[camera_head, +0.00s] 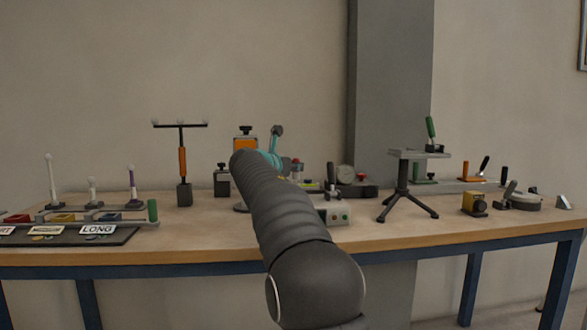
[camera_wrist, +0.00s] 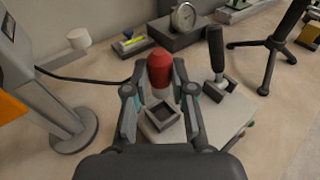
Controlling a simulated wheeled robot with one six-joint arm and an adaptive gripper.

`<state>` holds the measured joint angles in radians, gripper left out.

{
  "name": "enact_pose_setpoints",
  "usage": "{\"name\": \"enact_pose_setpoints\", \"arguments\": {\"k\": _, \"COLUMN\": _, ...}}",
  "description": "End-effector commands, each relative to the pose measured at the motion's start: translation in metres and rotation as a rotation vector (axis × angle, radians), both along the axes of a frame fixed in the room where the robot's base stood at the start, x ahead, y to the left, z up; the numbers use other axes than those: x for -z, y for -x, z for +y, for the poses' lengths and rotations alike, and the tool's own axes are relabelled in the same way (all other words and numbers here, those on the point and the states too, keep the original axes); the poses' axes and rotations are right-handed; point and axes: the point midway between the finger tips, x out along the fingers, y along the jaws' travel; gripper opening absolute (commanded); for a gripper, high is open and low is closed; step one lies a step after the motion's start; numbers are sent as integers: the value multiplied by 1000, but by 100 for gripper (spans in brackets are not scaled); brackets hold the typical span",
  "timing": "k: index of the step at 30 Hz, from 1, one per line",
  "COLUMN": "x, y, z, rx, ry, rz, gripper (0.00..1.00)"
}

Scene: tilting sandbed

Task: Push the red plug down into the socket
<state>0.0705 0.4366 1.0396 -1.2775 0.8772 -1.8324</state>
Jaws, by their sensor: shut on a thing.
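The red plug (camera_wrist: 160,66) has a rounded red top and a paler lower part. In the wrist view it stands upright between the fingers of my gripper (camera_wrist: 156,86), which is shut on it. The socket (camera_wrist: 164,116) is a dark, square-rimmed opening on a pale box (camera_wrist: 210,116). It shows just below the plug in the picture, and its opening looks empty. The plug's lower end is partly hidden, so its height above the box is unclear. In the head view my arm hides most of the gripper and the socket.
A black-handled lever (camera_wrist: 216,60) rises from the box close to the right finger. A grey post on a round base (camera_wrist: 75,132) stands at the left. A black cable (camera_wrist: 85,78) runs behind. A dial gauge (camera_wrist: 183,17) and a black tripod (camera_head: 405,190) stand further off.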

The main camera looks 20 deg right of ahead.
Motion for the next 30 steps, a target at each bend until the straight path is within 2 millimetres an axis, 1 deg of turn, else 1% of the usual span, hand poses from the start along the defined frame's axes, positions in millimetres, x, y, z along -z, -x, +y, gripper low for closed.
{"name": "enact_pose_setpoints", "arguments": {"k": 1, "x": 6, "y": 0, "z": 0, "rx": 0, "ry": 0, "rz": 0, "gripper": 0}}
{"name": "enact_pose_setpoints", "arguments": {"k": 6, "x": 15, "y": 0, "z": 0, "rx": 0, "ry": 0, "rz": 0, "gripper": 0}}
{"name": "enact_pose_setpoints", "arguments": {"k": 30, "x": 52, "y": 0, "z": 0, "rx": -1, "ry": 1, "rz": -1, "gripper": 0}}
